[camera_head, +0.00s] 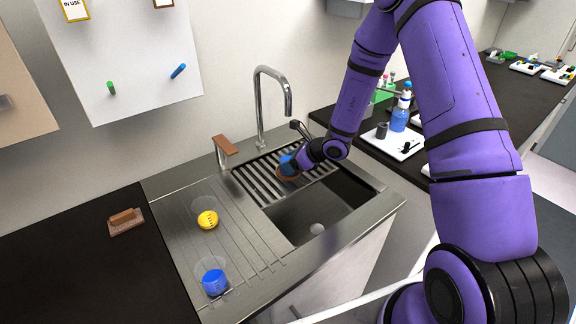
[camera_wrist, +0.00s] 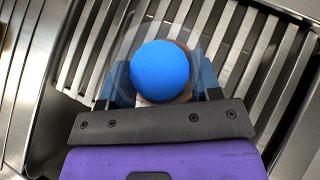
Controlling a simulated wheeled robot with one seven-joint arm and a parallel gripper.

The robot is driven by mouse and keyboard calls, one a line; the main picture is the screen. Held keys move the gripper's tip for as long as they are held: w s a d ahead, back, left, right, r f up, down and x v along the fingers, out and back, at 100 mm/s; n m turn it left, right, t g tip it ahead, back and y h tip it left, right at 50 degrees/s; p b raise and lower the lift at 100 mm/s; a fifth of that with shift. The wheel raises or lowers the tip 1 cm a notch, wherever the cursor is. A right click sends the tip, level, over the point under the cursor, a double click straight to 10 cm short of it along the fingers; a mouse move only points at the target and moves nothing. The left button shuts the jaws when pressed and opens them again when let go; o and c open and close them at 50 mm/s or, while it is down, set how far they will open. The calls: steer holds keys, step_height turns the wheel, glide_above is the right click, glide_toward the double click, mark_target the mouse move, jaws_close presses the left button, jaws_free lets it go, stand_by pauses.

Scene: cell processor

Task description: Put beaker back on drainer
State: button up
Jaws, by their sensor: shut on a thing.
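My gripper (camera_wrist: 163,92) is shut around a clear beaker (camera_wrist: 124,45) with a round blue surface inside and some orange-brown below it. In the head view, the held beaker (camera_head: 288,166) shows as blue over orange, partly hidden by my gripper (camera_head: 298,165). It is over the slatted metal drainer rack (camera_head: 262,182) at the back of the sink; I cannot tell whether it touches the slats. The slats (camera_wrist: 225,45) fill the wrist view behind it. Two more clear beakers stand on the ribbed draining board (camera_head: 245,245): one with yellow contents (camera_head: 208,220), one with blue (camera_head: 215,282).
The open sink basin (camera_head: 318,220) lies in front of the rack. A tall faucet (camera_head: 260,105) and a brown-topped post (camera_head: 224,147) stand behind. A brown block (camera_head: 125,220) lies on the left counter. A white tray with bottles (camera_head: 398,140) is on the right counter.

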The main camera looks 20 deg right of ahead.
steer(key=shift+r, duration=0.35)
steer(key=shift+r, duration=0.85)
